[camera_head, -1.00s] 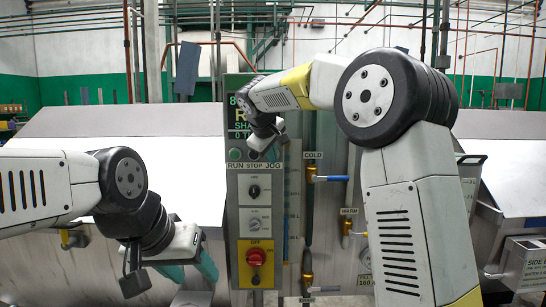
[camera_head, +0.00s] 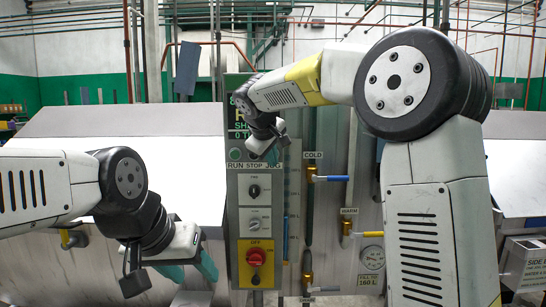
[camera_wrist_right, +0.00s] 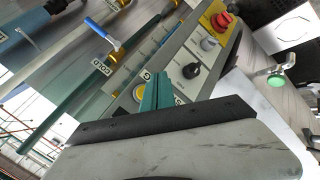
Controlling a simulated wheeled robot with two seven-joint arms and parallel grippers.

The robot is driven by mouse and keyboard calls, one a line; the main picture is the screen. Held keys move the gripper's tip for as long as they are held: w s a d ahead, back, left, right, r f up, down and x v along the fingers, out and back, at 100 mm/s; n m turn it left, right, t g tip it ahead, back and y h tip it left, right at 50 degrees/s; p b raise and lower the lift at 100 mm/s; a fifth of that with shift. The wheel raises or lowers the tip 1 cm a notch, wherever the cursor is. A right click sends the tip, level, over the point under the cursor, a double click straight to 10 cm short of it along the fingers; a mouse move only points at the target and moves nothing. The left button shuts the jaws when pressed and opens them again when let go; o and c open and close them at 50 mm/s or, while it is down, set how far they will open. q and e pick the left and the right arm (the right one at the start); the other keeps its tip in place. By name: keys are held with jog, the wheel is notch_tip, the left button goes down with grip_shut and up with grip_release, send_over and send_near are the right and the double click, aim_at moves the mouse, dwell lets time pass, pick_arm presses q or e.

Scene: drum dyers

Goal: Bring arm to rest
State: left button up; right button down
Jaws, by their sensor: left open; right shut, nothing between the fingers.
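My right arm reaches in from the right, with its wrist in front of the upper part of the control panel (camera_head: 232,215). In the head view the right gripper's fingers are mostly hidden. The right wrist view shows its green fingers (camera_wrist_right: 156,88) shut and empty, over the panel near the push buttons (camera_wrist_right: 140,92). I cannot tell whether they touch it. My left gripper (camera_head: 190,269) hangs at the lower left, its green fingers apart and empty, left of the panel. The panel carries a black knob (camera_head: 254,190) and a red knob on yellow (camera_head: 256,257).
A blue-handled valve (camera_head: 330,178) marked COLD stands right of the panel. A WARM valve (camera_head: 347,228) and a round gauge (camera_head: 371,258) are farther right. Steel drum machines (camera_head: 130,123) fill both sides. A green knob (camera_wrist_right: 277,82) shows in the right wrist view.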

jog(key=s+d+f+m+g+y, duration=0.1)
jog(key=s+d+f+m, duration=0.1)
jog(key=s+d, duration=0.45)
jog(key=s+d+f+m+g+y, duration=0.1)
jog(key=s+d+f+m, duration=0.15)
jog(key=s, duration=0.75)
jog(key=s+d+f+m+y, duration=0.1)
jog(key=s+d+f+m, duration=0.15)
jog(key=s+d, duration=0.4)
jog(key=s+f+m, duration=0.1)
jog(key=s+f, duration=0.2)
jog(key=s, duration=0.2)
jog(key=s+a+f+m+y, duration=0.1)
jog(key=s+f, duration=0.2)
jog(key=s, duration=0.2)
jog(key=shift+s+g, duration=0.3)
jog(key=shift+f, duration=0.1)
